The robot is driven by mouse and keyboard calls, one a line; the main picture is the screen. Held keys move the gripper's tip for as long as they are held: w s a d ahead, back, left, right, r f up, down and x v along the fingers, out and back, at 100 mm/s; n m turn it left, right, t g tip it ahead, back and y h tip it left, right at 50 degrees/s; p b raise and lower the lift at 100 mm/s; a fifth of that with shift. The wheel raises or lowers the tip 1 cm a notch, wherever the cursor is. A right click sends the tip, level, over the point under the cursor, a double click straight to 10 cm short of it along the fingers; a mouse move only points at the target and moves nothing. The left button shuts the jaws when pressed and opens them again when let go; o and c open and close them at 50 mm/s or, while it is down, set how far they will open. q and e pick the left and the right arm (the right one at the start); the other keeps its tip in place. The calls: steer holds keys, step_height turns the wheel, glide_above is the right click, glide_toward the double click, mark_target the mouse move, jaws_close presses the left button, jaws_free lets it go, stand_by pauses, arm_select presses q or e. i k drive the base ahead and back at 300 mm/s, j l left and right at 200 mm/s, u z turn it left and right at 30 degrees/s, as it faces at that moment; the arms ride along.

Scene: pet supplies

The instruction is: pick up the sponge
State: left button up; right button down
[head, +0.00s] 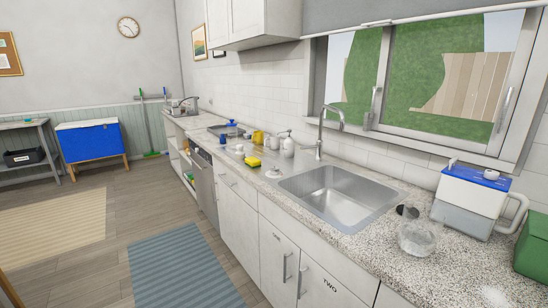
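A small yellow sponge (253,162) lies on the speckled countertop (400,263), to the left of the sink, near the counter's front edge. White soap bottles stand just behind it. Neither of my grippers is in the head view.
A steel sink (338,196) with a tall faucet (322,130) is set in the counter. A white dish (273,173) lies between sponge and sink. A clear bowl (418,238) and a blue-lidded container (470,200) stand at right. A striped blue rug (182,268) lies on open floor.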

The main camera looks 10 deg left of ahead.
mark_target(252, 162)
steer(key=i+j, duration=0.75)
steer(key=j, duration=0.25)
steer(key=i+j+u, duration=0.1)
steer(key=i+j, duration=0.65)
steer(key=j, duration=0.2)
steer(key=i+j, duration=0.75)
steer(key=j, duration=0.2)
steer(key=u, duration=0.05)
